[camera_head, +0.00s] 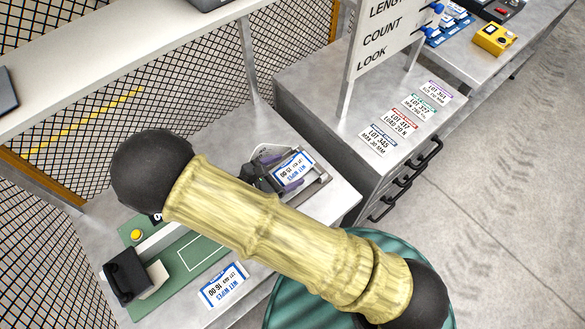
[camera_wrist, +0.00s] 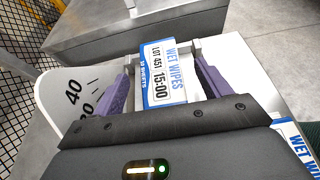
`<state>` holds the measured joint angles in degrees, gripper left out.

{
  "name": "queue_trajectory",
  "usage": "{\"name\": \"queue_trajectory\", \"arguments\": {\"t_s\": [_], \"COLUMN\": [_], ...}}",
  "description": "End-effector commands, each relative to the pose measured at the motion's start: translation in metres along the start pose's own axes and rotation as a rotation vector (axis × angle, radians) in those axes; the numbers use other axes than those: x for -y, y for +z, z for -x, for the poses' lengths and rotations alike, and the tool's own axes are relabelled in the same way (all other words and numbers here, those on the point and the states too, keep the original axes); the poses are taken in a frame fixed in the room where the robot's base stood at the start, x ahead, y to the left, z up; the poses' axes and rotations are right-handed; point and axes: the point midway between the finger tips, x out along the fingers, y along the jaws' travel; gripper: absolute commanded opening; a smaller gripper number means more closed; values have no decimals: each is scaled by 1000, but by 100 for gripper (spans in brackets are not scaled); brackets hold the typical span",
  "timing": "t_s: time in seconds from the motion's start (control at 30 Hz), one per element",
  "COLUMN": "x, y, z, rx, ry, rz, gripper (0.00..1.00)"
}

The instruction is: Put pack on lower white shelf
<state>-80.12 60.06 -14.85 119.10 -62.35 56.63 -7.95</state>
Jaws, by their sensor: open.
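The pack is a white and blue wet wipes packet marked 15:00 (camera_head: 293,168), lying on a small metal holder (camera_head: 317,188) at the bench's right end. It also shows in the wrist view (camera_wrist: 168,75). My gripper (camera_head: 281,172) is open, with its purple fingers (camera_wrist: 165,80) on either side of the pack. I cannot tell whether they touch it. A white shelf board (camera_head: 110,75) runs across the upper left of the head view. I cannot tell whether it is the lower one. My arm hides part of the bench.
A second wet wipes pack marked 16:00 (camera_head: 222,286) lies on the bench front. A green mat (camera_head: 190,255) holds a black device (camera_head: 123,275) and a yellow button (camera_head: 137,235). A sign board (camera_head: 388,35) stands on the right cabinet. Wire mesh (camera_head: 90,130) stands behind.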

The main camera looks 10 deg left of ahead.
Motion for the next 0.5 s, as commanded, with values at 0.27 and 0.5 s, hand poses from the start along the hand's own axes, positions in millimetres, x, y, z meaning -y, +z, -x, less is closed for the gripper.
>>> {"name": "queue_trajectory", "arguments": {"t_s": [0.27,0.5], "x": [1,0], "y": [1,1], "z": [-36,-36], "rx": [2,1], "ry": [-3,-1], "rz": [0,0], "gripper": [76,76]}}
